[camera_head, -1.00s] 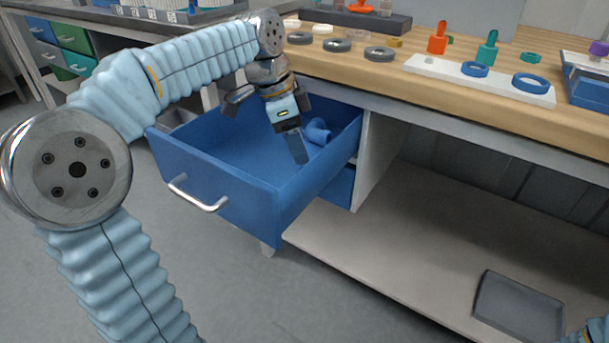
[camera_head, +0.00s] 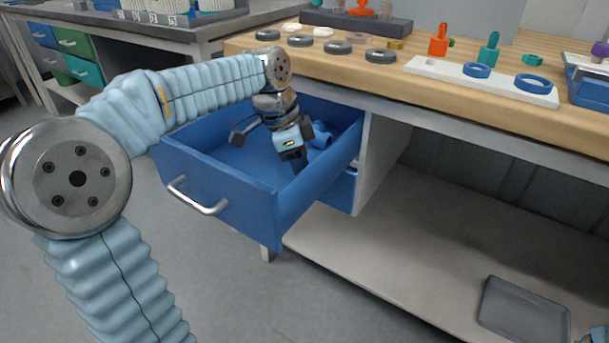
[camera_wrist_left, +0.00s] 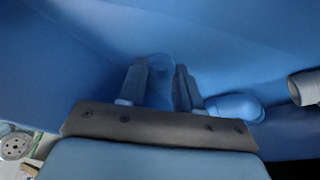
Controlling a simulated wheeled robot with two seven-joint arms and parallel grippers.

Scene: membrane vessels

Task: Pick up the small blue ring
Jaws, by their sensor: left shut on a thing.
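My left gripper (camera_head: 298,160) reaches down into the open blue drawer (camera_head: 222,172). In the left wrist view its fingers (camera_wrist_left: 160,88) are closed on a rounded blue piece (camera_wrist_left: 158,68), whose full shape is hard to make out against the blue drawer. A blue cylindrical part (camera_head: 320,135) lies in the drawer just beyond the gripper; a blue rounded part (camera_wrist_left: 235,107) shows right of the fingers in the wrist view. On the bench, a smaller blue ring (camera_head: 476,70) and a larger blue ring (camera_head: 532,84) lie on a white plate (camera_head: 440,68).
The wooden bench top (camera_head: 340,75) holds several dark grey rings, an orange bottle-shaped part (camera_head: 438,41) and a teal one (camera_head: 489,50). The drawer walls surround my left gripper. A grey tray (camera_head: 524,311) lies on the lower shelf (camera_head: 400,250).

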